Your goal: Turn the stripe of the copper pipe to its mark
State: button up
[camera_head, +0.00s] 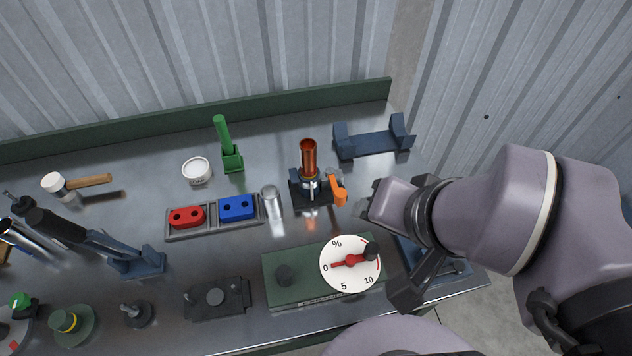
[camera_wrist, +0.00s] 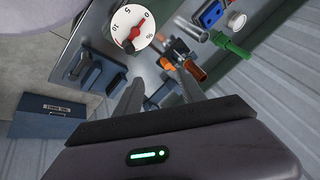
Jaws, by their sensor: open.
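The copper pipe (camera_head: 308,157) stands upright in a dark holder (camera_head: 312,200) with a silver collar, and an orange lever (camera_head: 339,192) sits at its right. A thin yellowish ring shows near the pipe's base. I cannot make out the stripe or its mark. The pipe also shows in the wrist view (camera_wrist: 196,71), beyond my right-hand fingertip. My gripper (camera_wrist: 162,75) is open, with nothing between its fingers. In the head view it is to the right of the pipe and apart from it, partly hidden by my own arm.
A green box with a white dial (camera_head: 350,263) stands in front of the pipe. A blue cradle (camera_head: 370,143) is behind right, a green post (camera_head: 224,135) behind left. A tray (camera_head: 215,228) with red and blue blocks and a silver cylinder (camera_head: 270,197) lie left.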

dwell(0.4)
jog(key=shift+o, duration=1.3)
jog(key=shift+w+r, duration=0.1)
jog(key=shift+r, duration=0.1)
jog(key=w+a+r+n+g+p, duration=0.1)
jog(key=w+r+n+p, duration=0.2)
jog(key=w+r+n, duration=0.1)
jog(key=n+g+h+p, duration=0.2)
jog(key=n+g+p, duration=0.5)
jog(key=n, duration=1)
send_over(309, 160)
jog(key=w+p, duration=0.2)
notch_tip(309, 160, down, 3)
jog(key=t, duration=0.2)
notch_tip(309, 160, down, 18)
jog(key=b, duration=0.4)
jog(key=shift+r+b, duration=0.2)
jog(key=shift+b, duration=0.2)
